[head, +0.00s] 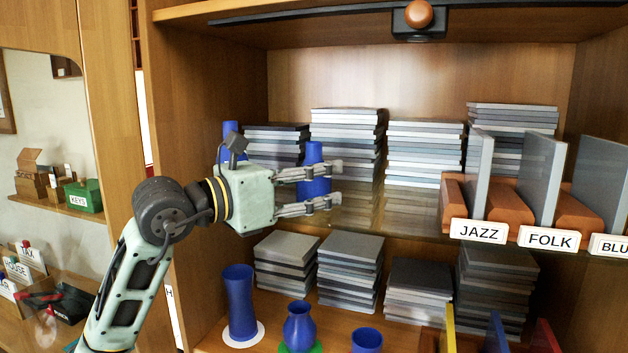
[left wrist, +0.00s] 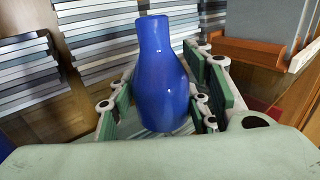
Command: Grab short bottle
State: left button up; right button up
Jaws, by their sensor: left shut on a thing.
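A blue short bottle (head: 314,174) with a narrower neck is between the fingers of my left gripper (head: 322,187) at the upper shelf. In the left wrist view the bottle (left wrist: 163,85) stands roughly upright with the green finger pads on either side of it. My left gripper is shut on the bottle. Its lower part is hidden behind the fingers. My right gripper is not in either view.
Stacks of grey cases (head: 346,140) stand behind the gripper. Another blue vessel (head: 230,129) is behind my left gripper. Labelled dividers (head: 540,180) stand to the right. Below are a tall blue vase (head: 240,300), a small vase (head: 299,325) and a blue cup (head: 366,340).

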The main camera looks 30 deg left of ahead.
pick_arm(q)
jog(key=shift+c, duration=1.2)
jog(key=shift+r, duration=0.1)
